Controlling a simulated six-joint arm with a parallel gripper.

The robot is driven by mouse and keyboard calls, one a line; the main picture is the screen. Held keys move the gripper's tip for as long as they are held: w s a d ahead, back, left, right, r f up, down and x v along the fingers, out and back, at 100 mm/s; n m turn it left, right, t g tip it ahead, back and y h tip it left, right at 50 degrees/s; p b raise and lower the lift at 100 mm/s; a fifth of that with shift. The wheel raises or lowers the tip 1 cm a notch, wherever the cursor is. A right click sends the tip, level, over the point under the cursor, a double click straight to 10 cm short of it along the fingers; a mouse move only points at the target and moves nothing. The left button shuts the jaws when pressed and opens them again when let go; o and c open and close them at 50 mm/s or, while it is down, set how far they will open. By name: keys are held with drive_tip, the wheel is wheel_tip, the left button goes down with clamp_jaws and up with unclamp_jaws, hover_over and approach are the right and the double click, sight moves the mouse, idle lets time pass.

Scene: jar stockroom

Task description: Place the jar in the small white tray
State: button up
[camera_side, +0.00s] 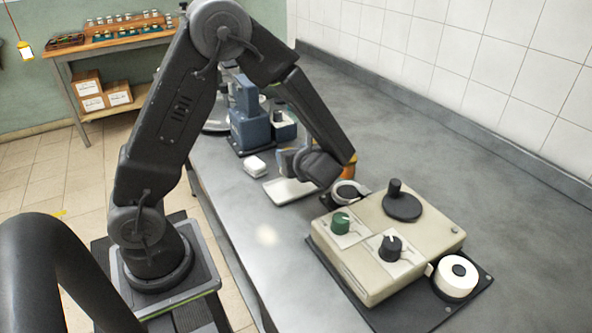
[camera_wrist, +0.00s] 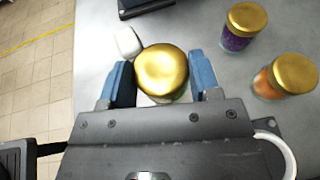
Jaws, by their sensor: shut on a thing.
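In the wrist view, a jar with a gold lid (camera_wrist: 162,72) sits between the two blue fingers of my gripper (camera_wrist: 163,82), which is shut on it. Its body is mostly hidden under the lid. In the side view, my gripper (camera_side: 296,163) is low over the bench, and the held jar is mostly hidden by the gripper and wrist. The small white tray (camera_side: 284,194) lies flat on the bench just below and in front of the gripper, partly covered by it. I cannot tell whether the jar touches the tray. I cannot make out the tray in the wrist view.
A purple jar (camera_wrist: 243,27) and an orange jar (camera_wrist: 285,77), both gold-lidded, stand to the right. A small white block (camera_side: 255,166) is left of the tray. A beige control box (camera_side: 387,240) with knobs is on the right. A blue-grey device (camera_side: 248,120) stands behind.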

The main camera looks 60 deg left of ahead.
drive_tip(key=shift+w+d+f, duration=0.2)
drive_tip(key=shift+w+d, duration=0.05)
drive_tip(key=shift+f, duration=2.05)
drive_tip(key=shift+f, duration=0.15)
drive_tip(key=o, duration=1)
drive_tip(key=shift+o, duration=0.2)
